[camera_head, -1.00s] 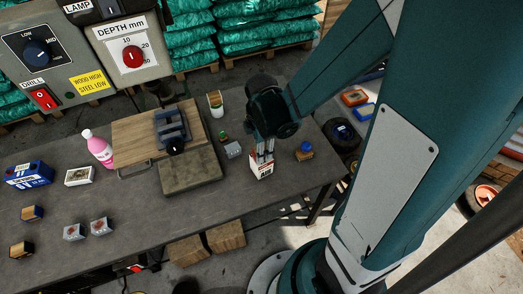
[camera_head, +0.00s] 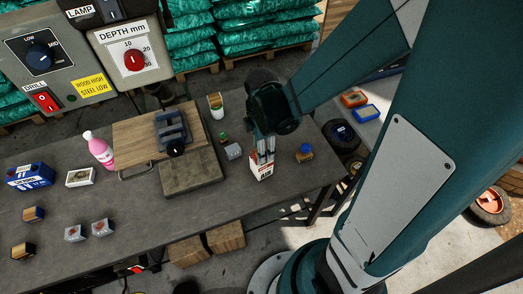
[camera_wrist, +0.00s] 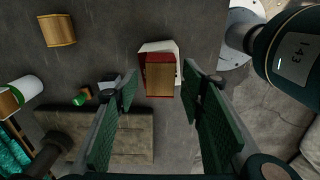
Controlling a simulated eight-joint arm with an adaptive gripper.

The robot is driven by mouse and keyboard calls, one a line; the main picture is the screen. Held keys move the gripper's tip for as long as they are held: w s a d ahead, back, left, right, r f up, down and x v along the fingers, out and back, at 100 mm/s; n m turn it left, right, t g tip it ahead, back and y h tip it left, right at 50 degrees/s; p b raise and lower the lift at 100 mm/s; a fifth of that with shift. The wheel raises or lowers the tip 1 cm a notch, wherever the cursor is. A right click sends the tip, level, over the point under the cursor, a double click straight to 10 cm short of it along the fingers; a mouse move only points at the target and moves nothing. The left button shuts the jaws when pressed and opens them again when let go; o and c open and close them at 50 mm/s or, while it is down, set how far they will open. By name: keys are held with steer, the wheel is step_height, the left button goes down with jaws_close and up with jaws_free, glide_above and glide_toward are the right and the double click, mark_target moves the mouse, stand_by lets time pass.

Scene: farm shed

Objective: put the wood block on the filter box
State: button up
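The filter box (camera_head: 262,170), white and red with AIR lettering, stands on the bench in the head view, under my gripper (camera_head: 264,156). In the wrist view the filter box (camera_wrist: 156,47) shows between my fingertips, with the wood block (camera_wrist: 160,78) over its top. My gripper (camera_wrist: 160,85) is open, one green finger on each side of the wood block, with a gap visible on both sides. I cannot tell if the block touches the box. In the head view the fingers hide the block.
A vise (camera_head: 172,130) on a plate stands left of the box. A small metal block (camera_head: 233,151), a cup (camera_head: 215,104) and a blue-topped object (camera_head: 305,152) are near the gripper. A pink bottle (camera_head: 99,149) and several small blocks are farther left.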

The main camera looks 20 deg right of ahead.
step_height(320, 180, up, 10)
steer(key=p, duration=0.2)
stand_by(0.5)
steer(key=shift+r, duration=0.1)
stand_by(0.6)
steer(key=s+r+m+t, duration=0.2)
steer(key=r+m+t, duration=0.1)
steer(key=r+m, duration=0.4)
steer(key=s+d+r+m+t, duration=0.1)
steer(key=s+r+m+t, duration=0.2)
steer(key=r+m, duration=0.5)
steer(key=m+t, duration=0.1)
steer(key=m, duration=0.2)
steer(key=shift+s+r, duration=0.25)
steer(key=shift+s, duration=0.1)
